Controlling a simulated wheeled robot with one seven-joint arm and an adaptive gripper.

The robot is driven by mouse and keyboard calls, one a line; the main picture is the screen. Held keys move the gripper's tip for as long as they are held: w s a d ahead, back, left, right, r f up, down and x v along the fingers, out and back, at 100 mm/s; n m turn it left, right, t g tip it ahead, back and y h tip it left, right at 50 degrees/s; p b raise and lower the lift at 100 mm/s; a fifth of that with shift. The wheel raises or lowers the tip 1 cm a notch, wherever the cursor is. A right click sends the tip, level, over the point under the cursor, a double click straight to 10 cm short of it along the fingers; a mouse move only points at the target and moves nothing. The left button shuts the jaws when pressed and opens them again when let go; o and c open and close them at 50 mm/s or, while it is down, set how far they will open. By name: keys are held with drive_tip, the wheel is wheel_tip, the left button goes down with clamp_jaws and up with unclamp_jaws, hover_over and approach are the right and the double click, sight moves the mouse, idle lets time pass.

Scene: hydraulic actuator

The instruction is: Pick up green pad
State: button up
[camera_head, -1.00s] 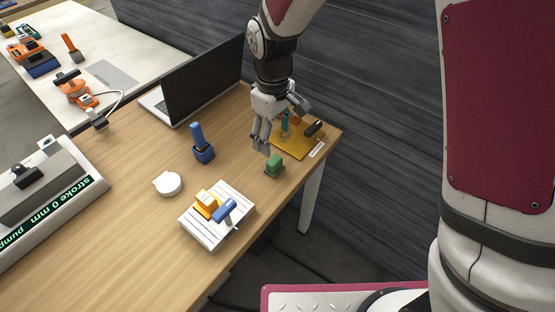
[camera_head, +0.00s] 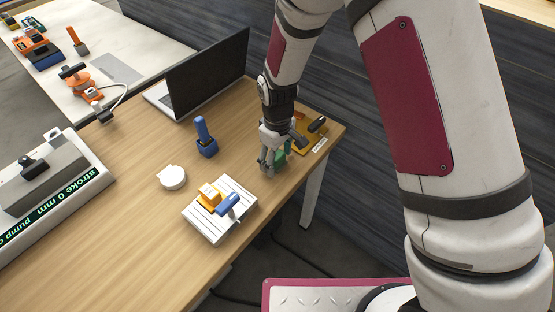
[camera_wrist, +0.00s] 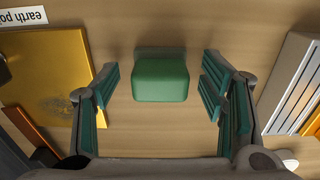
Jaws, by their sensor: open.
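The green pad (camera_wrist: 160,80) is a small rounded block on the wooden table. In the wrist view it sits upper middle, between the open fingers of my gripper (camera_wrist: 160,95), with a gap on either side. In the head view my gripper (camera_head: 271,162) is low over the table's right part and its fingers are around the green pad (camera_head: 282,158), which is partly hidden by them. My gripper is open and holds nothing.
A yellow mat (camera_head: 309,142) with small items lies just behind, marked by a label. A white slatted tray (camera_head: 212,228) with a yellow and a blue part stands in front. A blue holder (camera_head: 206,147), white disc (camera_head: 173,178) and laptop (camera_head: 205,75) are to the left.

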sight(278, 155)
drive_tip(key=c, duration=1.2)
drive_tip(key=shift+c, duration=0.2)
drive_tip(key=shift+r, duration=0.1)
drive_tip(key=shift+r, duration=0.55)
wheel_tip(278, 155, up, 2)
drive_tip(key=shift+r, duration=0.1)
drive_tip(key=s+d+r, duration=0.1)
drive_tip(key=s+d, duration=0.2)
drive_tip(key=s, duration=1.2)
drive_tip(key=shift+s+d+r, duration=0.15)
drive_tip(key=shift+s+r, duration=0.1)
drive_tip(key=shift+s, duration=0.1)
